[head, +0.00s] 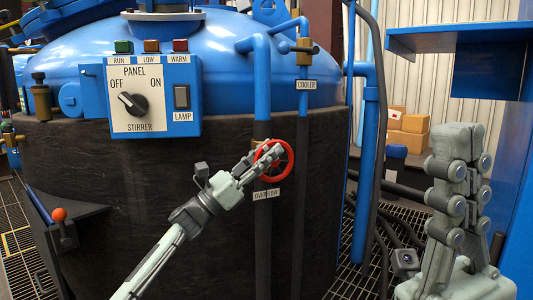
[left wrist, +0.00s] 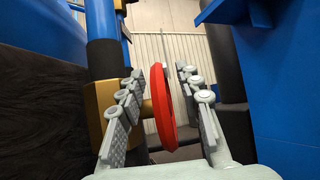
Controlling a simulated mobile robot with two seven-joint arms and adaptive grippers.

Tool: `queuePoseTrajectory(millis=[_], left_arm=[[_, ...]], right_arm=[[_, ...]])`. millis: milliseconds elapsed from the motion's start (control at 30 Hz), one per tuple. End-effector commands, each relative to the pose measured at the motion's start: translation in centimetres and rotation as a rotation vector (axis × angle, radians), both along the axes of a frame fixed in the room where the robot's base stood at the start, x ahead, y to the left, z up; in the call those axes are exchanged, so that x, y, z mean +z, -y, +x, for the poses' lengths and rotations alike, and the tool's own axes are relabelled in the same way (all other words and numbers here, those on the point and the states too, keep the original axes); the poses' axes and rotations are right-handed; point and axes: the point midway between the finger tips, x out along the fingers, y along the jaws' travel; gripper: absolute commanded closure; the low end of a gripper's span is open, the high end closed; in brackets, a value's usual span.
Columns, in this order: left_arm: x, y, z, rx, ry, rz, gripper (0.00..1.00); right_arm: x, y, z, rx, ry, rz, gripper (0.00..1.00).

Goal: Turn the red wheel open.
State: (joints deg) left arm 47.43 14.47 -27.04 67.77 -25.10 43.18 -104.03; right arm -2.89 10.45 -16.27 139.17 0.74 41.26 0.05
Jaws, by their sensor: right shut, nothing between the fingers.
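The red wheel (head: 291,160) sits on a vertical pipe in front of the dark tank wall, just above the OVERFLOW label (head: 266,194). My left gripper (head: 262,159) reaches it from the lower left and hides part of its rim. In the left wrist view the red wheel (left wrist: 161,110) is seen edge-on between the two fingers (left wrist: 165,90). The fingers are open, with a gap on each side of the rim. A brass valve body (left wrist: 102,105) is behind the left finger. My right gripper (head: 457,148) is shut and empty, at the right, away from the wheel.
A blue control panel (head: 190,110) with a STIRRER knob (head: 133,104) is up left of the wheel. A COOLER valve (head: 300,48) is above it. A blue pipe (head: 367,180) stands to the right. An orange-knobbed lever (head: 60,215) is at the lower left.

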Motion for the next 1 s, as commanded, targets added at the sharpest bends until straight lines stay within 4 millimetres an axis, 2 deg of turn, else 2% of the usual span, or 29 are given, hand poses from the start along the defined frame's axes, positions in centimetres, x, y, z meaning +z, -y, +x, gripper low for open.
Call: queuePoseTrajectory(millis=[267, 700, 1000], left_arm=[[-0.6, -0.6, -0.3, 0.0, -0.002, 0.0, 0.66], [-5.6, -6.8, -3.5, 0.001, -0.003, 0.001, 0.66], [-6.9, -8.7, -4.4, 0.0, 0.0, 0.0, 0.66]], right_arm=[[0.0, 0.0, -0.1, 0.001, 0.004, 0.0, 1.0], [0.0, 0.0, 0.0, 0.001, 0.002, 0.001, 1.0], [0.0, 0.0, 0.0, 0.001, 0.001, 0.0, 1.0]])
